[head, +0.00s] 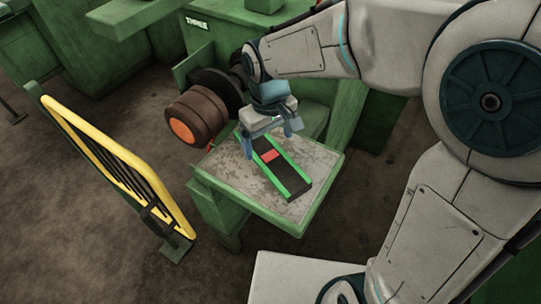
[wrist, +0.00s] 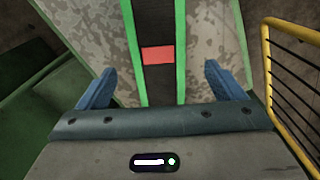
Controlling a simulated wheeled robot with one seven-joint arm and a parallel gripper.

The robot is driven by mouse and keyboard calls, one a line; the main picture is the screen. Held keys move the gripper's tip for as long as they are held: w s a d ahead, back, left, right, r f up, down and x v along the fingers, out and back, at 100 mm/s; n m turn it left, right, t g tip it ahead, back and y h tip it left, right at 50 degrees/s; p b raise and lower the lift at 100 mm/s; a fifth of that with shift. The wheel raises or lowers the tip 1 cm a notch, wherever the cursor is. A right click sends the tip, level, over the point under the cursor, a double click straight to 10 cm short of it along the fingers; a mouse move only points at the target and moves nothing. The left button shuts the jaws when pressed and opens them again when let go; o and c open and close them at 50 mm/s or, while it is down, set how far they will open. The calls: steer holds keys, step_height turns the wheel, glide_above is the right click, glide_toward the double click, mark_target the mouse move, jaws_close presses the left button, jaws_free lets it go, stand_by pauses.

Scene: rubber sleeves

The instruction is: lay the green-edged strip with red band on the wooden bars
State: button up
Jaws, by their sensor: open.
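The green-edged strip (head: 288,178) is dark along its middle, with a red band (head: 269,155) across it. It lies flat on the mottled grey top of a green-framed table (head: 317,160). In the wrist view the strip (wrist: 155,88) runs away from me, with its red band (wrist: 158,55) between the fingertips. My gripper (head: 270,144) is open and empty, over the far part of the strip. Its two blue fingers (wrist: 160,72) stand on either side of the strip, apart from its edges. I cannot make out wooden bars for certain in either view.
A yellow-railed frame with dark bars (head: 118,150) stands on the floor left of the table. A brown roller with an orange end (head: 195,117) juts out near the table's back left corner. Green machinery (head: 225,35) fills the back. Bare floor lies at the lower left.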

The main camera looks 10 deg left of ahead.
mark_target(270, 156)
step_height(270, 156, down, 5)
steer(key=shift+d+f+p, duration=0.1)
steer(key=shift+d+p, duration=0.05)
steer(key=shift+p, duration=0.35)
steer(key=c, duration=1.2)
steer(key=shift+o, duration=0.2)
